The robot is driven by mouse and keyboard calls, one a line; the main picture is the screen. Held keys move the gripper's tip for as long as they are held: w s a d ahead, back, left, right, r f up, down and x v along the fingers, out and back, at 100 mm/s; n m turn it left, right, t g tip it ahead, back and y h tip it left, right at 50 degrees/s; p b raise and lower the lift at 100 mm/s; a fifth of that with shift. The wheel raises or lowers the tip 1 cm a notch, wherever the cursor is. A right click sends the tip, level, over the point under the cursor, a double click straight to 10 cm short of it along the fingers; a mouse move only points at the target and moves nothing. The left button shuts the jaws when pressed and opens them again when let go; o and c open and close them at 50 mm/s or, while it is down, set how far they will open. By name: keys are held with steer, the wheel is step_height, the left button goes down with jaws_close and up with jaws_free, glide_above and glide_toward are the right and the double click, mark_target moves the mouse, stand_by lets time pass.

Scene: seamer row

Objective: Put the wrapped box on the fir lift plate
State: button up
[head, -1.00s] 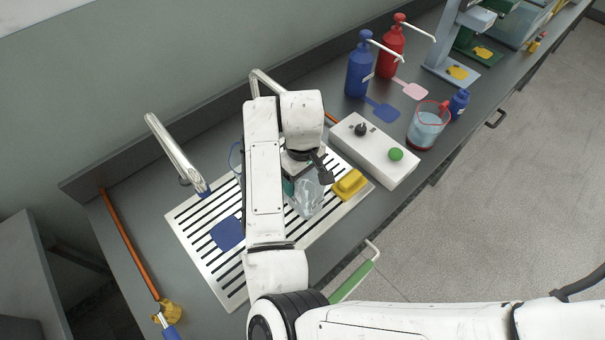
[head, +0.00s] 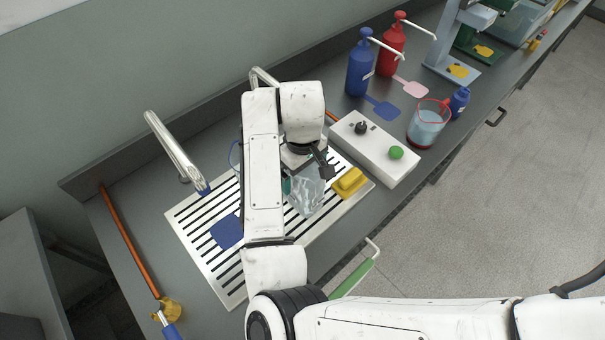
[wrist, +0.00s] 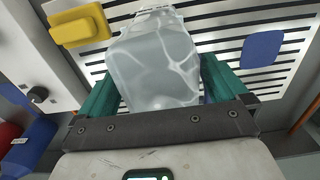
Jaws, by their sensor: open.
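The wrapped box (head: 306,194), in clear, creased wrapping, is on the slotted metal drainboard in the head view, partly hidden by my arm. It fills the middle of the wrist view (wrist: 152,70). My gripper (wrist: 160,62) is open, with one teal finger on each side of the box. I cannot tell whether the fingers touch it. In the head view my gripper (head: 298,180) is mostly hidden behind my wrist. A dark green plate (head: 488,54) with a yellow patch, apparently the fir lift plate, is far off at the upper right.
A yellow block (head: 349,182) lies right beside the box. A white control box (head: 375,148) with a green button stands to the right. Beyond are a red-rimmed beaker (head: 427,125), blue pump bottle (head: 360,70), red pump bottle (head: 390,45) and grey-blue stand (head: 440,60).

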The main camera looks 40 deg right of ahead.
step_height(320, 180, up, 11)
steer(key=shift+f+p, duration=0.2)
steer(key=shift+p, duration=0.25)
